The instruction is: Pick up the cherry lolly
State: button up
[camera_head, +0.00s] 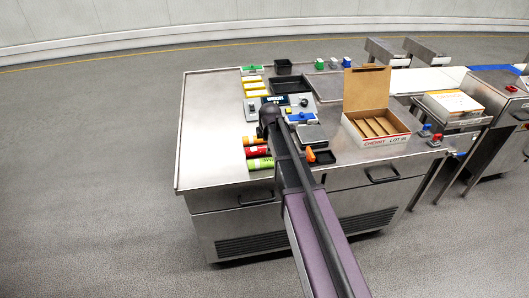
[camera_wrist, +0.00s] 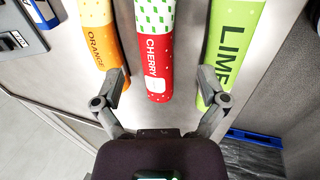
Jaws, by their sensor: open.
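The cherry lolly (camera_wrist: 156,48) is a red tube with a white, green-speckled end and the word CHERRY, lying in the middle of the wrist view. It also shows in the head view (camera_head: 256,152), between the orange and lime ones. My gripper (camera_wrist: 167,84) is open, with one finger on each side of the cherry lolly in the picture. I cannot tell how far above it the fingers are. The orange lolly (camera_wrist: 101,35) lies to its left and the lime lolly (camera_wrist: 231,45) to its right.
A carton marked CHERRY (camera_head: 377,142) stands open and divided on the steel table (camera_head: 212,140), right of my arm. The table's left part is clear.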

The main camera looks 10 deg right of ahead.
aim_at(265, 148)
jog(key=shift+f, duration=0.15)
jog(key=shift+w+b+x, duration=0.1)
jog(key=shift+b+x, duration=1.15)
jog(key=shift+w+b+x, duration=0.15)
jog(key=shift+b+x, duration=1.05)
jog(key=shift+x, duration=0.05)
jog(key=shift+a, duration=0.15)
jog(key=c, duration=1.3)
